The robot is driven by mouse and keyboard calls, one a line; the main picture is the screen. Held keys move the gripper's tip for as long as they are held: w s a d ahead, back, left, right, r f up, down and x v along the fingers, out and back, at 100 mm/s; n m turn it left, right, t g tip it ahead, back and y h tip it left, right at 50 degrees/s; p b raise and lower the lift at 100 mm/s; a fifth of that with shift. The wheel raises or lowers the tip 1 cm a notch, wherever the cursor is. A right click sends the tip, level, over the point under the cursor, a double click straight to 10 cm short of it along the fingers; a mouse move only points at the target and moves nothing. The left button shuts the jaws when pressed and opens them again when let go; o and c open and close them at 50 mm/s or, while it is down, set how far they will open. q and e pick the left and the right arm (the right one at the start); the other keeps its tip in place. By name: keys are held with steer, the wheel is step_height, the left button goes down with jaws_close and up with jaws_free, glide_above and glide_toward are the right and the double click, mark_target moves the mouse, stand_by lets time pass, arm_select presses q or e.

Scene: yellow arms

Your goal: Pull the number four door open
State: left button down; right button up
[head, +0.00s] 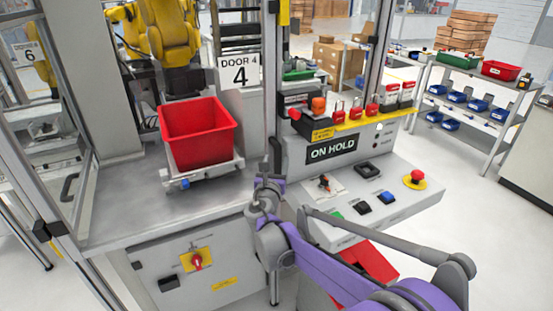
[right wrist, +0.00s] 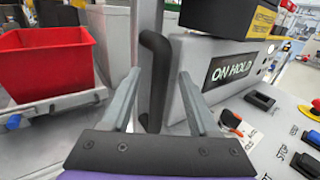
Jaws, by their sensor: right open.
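The "DOOR 4" sign (head: 240,72) is on the machine cell, above and right of a red bin. A black upright bar handle (right wrist: 155,70) stands in the middle of the right wrist view, by a metal post. In the head view the handle (head: 276,155) shows just above my right gripper (head: 268,182). My right gripper (right wrist: 159,80) is open, its two fingers pointing at the handle, one on each side of it in the picture. I cannot tell whether they touch it. Whether the door stands shut is unclear. My left gripper is out of view.
The red bin (head: 198,133) sits on a tray in the cell, before a yellow robot arm (head: 170,35). A control panel (head: 375,190) with buttons and an "ON HOLD" display (head: 332,149) juts out right of the handle. Another black handle (head: 68,188) is at the left. Shelves stand at the right.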

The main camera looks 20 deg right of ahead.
steer(key=shift+w+d, duration=0.4)
steer(key=shift+w, duration=0.2)
jaws_close()
stand_by(1.1)
